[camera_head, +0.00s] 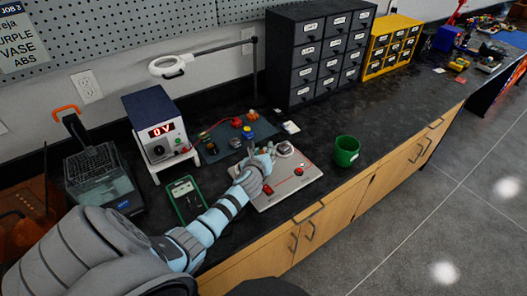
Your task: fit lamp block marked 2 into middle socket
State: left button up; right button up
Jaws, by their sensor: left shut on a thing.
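My left gripper (264,176) comes in from the lower left and is over the left part of the pale circuit board (300,189). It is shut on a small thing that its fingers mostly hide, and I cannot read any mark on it. The board lies flat near the bench's front edge. It bears a round grey part (284,149) at the back, a red part (268,190) at the left and a small part with red and green (299,171) at the right. The middle socket cannot be made out. My right gripper is not in view.
A dark blue mat (222,137) with coloured parts lies behind the gripper. A power supply (158,130) reading 0 V and a green meter (187,199) stand left. A green cup (346,151) stands right of the board.

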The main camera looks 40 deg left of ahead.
pick_arm(q)
jog(key=shift+f+b, duration=0.5)
jog(key=shift+f, duration=0.1)
jog(key=o, duration=0.8)
jog(key=shift+c, duration=0.2)
jog(key=shift+r, duration=0.1)
jog(key=shift+s+d+r+p, duration=0.15)
jog(key=shift+s+p, duration=0.15)
jog(key=shift+p, duration=0.2)
jog(key=p+v, duration=0.6)
jog(key=v, duration=0.3)
jog(key=shift+s+d+r+p, duration=0.2)
jog(key=shift+s+d+p, duration=0.1)
jog(key=shift+s+p, duration=0.2)
jog(key=shift+f, duration=0.1)
